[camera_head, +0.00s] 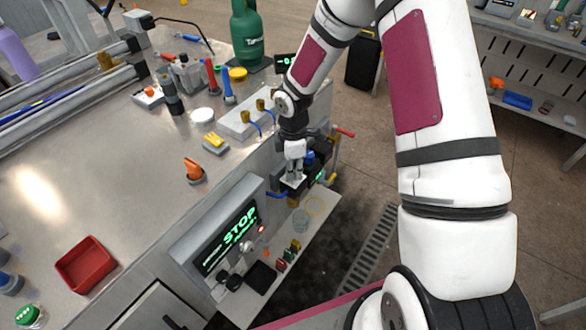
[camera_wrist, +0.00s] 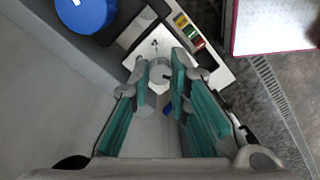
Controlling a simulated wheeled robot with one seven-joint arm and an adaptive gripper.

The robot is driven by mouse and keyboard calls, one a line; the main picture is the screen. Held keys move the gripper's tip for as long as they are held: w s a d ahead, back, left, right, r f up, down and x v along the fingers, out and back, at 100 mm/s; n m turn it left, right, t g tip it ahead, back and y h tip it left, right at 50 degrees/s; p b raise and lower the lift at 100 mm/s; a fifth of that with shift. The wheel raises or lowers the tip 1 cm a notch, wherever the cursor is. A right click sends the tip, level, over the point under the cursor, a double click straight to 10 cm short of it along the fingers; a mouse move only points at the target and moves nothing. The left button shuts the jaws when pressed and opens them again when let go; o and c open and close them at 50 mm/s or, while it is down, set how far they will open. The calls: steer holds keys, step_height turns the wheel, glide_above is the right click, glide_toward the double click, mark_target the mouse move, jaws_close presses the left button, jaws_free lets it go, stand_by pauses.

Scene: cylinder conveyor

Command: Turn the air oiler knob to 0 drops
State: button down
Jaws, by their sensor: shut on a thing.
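My gripper (camera_head: 293,178) reaches down at the side of the workbench, at the air unit fixed there. In the wrist view my gripper (camera_wrist: 162,84) has its teal-padded fingers on both sides of a small pale round knob (camera_wrist: 158,70), which I take to be the air oiler knob, and is shut on it. A large blue knob (camera_wrist: 84,12) lies up and left of the fingers. In the head view my gripper hides the held knob.
The control box with a green STOP screen (camera_head: 230,238) stands close to the left of my gripper. A lower shelf (camera_head: 300,240) carries small coloured items. A red tray (camera_head: 86,264) and an orange knob (camera_head: 193,169) sit on the workbench. Open floor lies to the right.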

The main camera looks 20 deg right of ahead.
steer(key=c, duration=1.8)
jaws_free()
step_height(320, 180, up, 12)
